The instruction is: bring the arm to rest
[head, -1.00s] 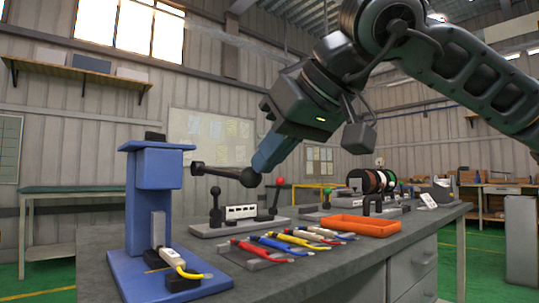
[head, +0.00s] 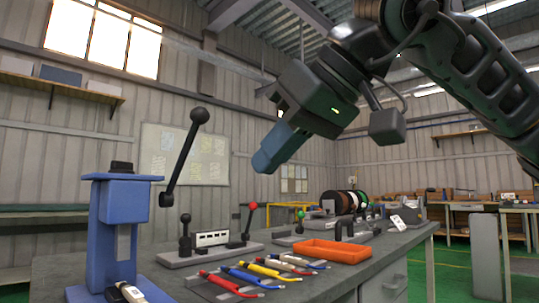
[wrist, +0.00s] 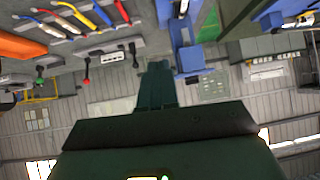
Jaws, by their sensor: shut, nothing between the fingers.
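My gripper (head: 266,160) hangs in the air above the workbench, its blue fingers shut with nothing between them. It points down and to the left in the head view. In the wrist view its fingers (wrist: 157,85) are together. The blue press (head: 117,225) stands at the bench's left end, with its black lever (head: 181,160) raised and ending in a ball knob. My gripper is to the right of the lever and apart from it.
Colored pliers (head: 262,272) lie in a row on the grey bench (head: 60,268). The air around my gripper is clear.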

